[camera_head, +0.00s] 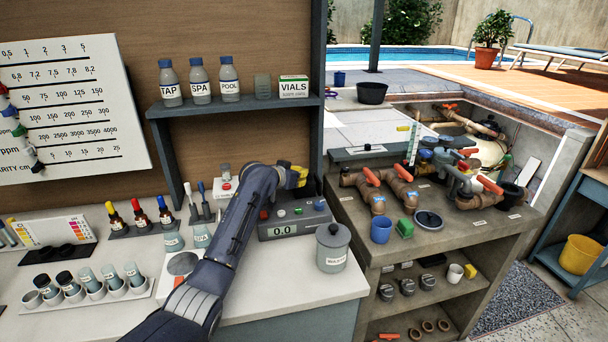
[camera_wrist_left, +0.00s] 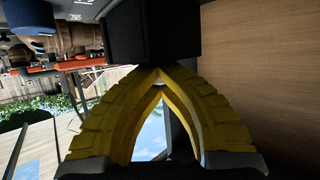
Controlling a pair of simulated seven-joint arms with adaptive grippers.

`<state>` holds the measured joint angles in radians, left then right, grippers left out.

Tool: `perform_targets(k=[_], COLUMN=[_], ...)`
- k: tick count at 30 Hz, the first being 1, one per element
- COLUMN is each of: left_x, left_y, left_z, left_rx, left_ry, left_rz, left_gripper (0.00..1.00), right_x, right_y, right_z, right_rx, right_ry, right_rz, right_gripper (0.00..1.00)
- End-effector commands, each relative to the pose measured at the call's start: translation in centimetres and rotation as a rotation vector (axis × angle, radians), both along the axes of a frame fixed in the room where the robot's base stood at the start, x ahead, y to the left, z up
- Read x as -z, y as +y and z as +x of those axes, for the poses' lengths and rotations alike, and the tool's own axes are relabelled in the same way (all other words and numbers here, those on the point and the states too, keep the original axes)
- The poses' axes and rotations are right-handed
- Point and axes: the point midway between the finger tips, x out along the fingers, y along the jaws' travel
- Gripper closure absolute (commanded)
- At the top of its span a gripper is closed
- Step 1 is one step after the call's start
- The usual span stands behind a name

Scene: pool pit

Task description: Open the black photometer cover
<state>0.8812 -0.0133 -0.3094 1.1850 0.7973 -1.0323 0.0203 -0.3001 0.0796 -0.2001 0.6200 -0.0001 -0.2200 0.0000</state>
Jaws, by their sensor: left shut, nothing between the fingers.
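The grey photometer (camera_head: 290,227) stands on the white counter and its display reads 0.0. Its cover is hard to make out in the head view, where my arm and gripper hide part of the photometer's back. My left gripper (camera_head: 299,176) has yellow fingers and is at the back of the photometer. In the left wrist view the fingertips (camera_wrist_left: 159,72) meet with nothing between them. A black block (camera_wrist_left: 153,32) lies right at the tips in that view, probably the cover; I cannot tell whether they touch. My right gripper is not in view.
A lidded grey jar (camera_head: 332,250) stands close in front of the photometer. A shelf (camera_head: 240,105) with bottles and a vials box hangs above and behind. Reagent bottles (camera_head: 139,214) and a vial rack (camera_head: 95,293) stand to the left.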

Motion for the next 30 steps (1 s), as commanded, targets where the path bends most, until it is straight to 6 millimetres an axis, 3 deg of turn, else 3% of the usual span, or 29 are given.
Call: perform_targets(k=[1,6,12,26,30], left_x=[-0.7,-0.9,-1.0,-1.2,-1.2], left_y=[1.5,5.4,8.3,9.1,9.0], left_z=[0.0,-1.0,-1.7,-1.9,-1.9], left_rx=[-0.007,-0.006,-0.006,-0.005,-0.004], left_ry=[-0.012,-0.015,-0.017,-0.019,-0.018], left_rz=[-0.003,-0.002,-0.005,-0.009,-0.009], left_gripper=[1.00,1.00,1.00,1.00,0.84], right_x=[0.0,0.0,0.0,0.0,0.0], right_y=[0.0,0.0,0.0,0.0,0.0], right_z=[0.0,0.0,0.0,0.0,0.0], right_rx=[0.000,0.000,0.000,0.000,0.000], right_ry=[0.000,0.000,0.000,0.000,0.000], right_rz=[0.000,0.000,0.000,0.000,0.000], right_gripper=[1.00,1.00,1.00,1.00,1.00])
